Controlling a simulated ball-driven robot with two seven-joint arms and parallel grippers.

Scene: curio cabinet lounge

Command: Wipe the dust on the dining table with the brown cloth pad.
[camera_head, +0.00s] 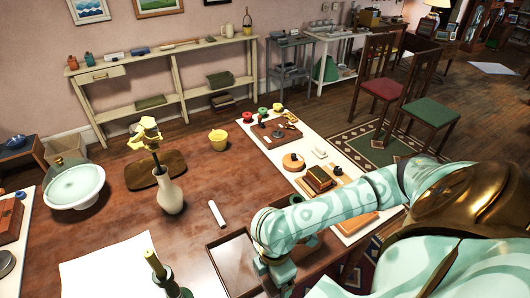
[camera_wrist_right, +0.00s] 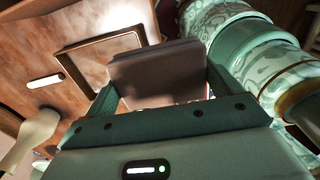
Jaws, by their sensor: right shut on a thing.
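The brown cloth pad (camera_wrist_right: 160,72) is held between the fingers of my right gripper (camera_wrist_right: 163,85) in the right wrist view. In the head view my right gripper (camera_head: 275,270) is at the right part of the dining table (camera_head: 120,215), by a shallow dark-rimmed tray (camera_head: 217,268). The pad is hidden there by my arm. In the wrist view the tray (camera_wrist_right: 66,57) lies beyond the pad, which appears raised above the table. I cannot make out clear dust; pale sheen on the wood may be only reflection. My left gripper is not in view.
A white strip (camera_head: 325,212) with several small items runs along the right edge.

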